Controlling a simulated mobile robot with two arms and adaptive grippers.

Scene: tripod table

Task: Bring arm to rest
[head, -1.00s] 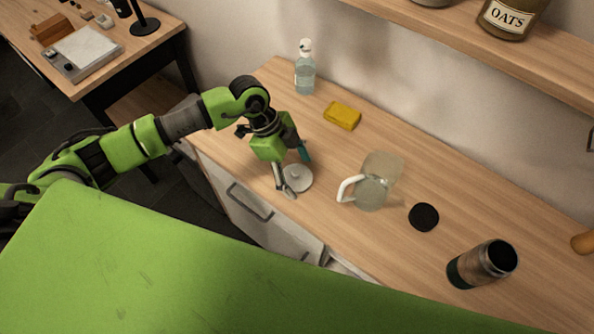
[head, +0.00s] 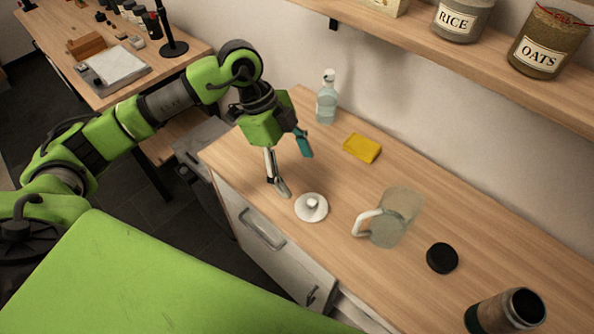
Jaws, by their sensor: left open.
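My left arm comes in from the left over the wooden counter. Its gripper (head: 293,172) is open and empty, with one grey finger and one teal finger spread apart. It hangs above the counter's left part, just up and left of a round white lid with a knob (head: 312,207). The lid lies on the counter, apart from the fingers in the picture. My right gripper is not in view.
A glass jug with a white handle (head: 390,217), a black disc (head: 442,258) and a dark flask (head: 505,312) stand to the right. A yellow sponge (head: 362,148) and a clear bottle (head: 327,97) are behind. A shelf (head: 440,40) with jars overhangs the counter.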

